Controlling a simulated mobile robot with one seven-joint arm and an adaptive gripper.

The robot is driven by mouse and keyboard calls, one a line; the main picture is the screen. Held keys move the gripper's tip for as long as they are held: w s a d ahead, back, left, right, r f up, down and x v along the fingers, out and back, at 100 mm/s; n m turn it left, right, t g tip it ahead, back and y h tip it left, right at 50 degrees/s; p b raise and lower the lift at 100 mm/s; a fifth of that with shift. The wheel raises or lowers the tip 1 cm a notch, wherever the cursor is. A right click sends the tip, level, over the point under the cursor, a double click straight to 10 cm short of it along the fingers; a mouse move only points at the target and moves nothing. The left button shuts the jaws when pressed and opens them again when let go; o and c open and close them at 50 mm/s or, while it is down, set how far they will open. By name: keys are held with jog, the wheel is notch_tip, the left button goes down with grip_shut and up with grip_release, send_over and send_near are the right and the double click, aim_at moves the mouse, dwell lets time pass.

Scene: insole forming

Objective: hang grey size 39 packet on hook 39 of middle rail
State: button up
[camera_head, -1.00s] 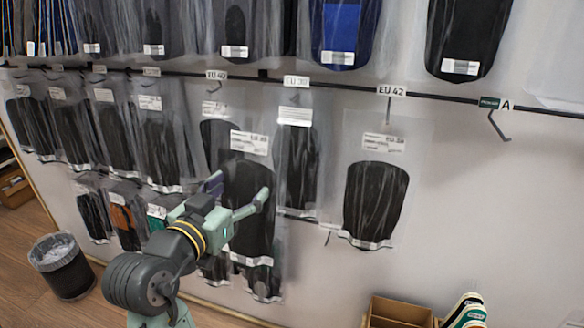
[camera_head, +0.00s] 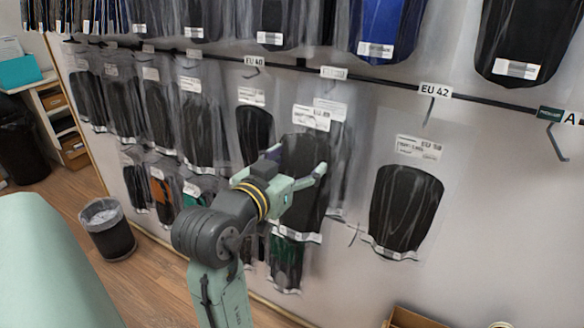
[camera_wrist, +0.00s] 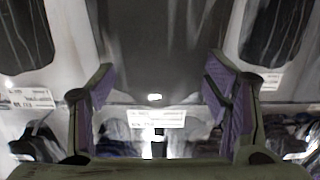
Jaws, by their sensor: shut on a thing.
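My gripper (camera_head: 298,165) is shut on a clear packet with a dark insole (camera_head: 303,212) and a white label near its top. The packet hangs upright in front of the wall, partly covering the packet behind it. Its label print is too small to read surely. In the wrist view its dark insole (camera_wrist: 160,50) and label (camera_wrist: 157,118) show between my two purple-lined fingers (camera_wrist: 160,90). The middle rail (camera_head: 390,81) runs behind and above it. Left of the EU 40 tag (camera_head: 254,61) is a smaller tag (camera_head: 193,53), its number unreadable, with packets (camera_head: 203,135) below.
A packet (camera_head: 405,205) hangs under the EU 42 tag (camera_head: 435,90) at the right. A bare hook (camera_head: 556,140) is at the far right. Packets also hang on the rows above and below. A bin (camera_head: 107,228) stands on the floor at left.

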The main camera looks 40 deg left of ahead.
jog(key=shift+x, duration=3.1)
jog(key=shift+w+a+f+b, duration=0.1)
jog(key=shift+w+f+b, duration=0.3)
jog(key=shift+w, duration=0.15)
jog(key=o, duration=1.7)
jog(key=shift+c, duration=0.2)
jog(key=v, duration=1.2)
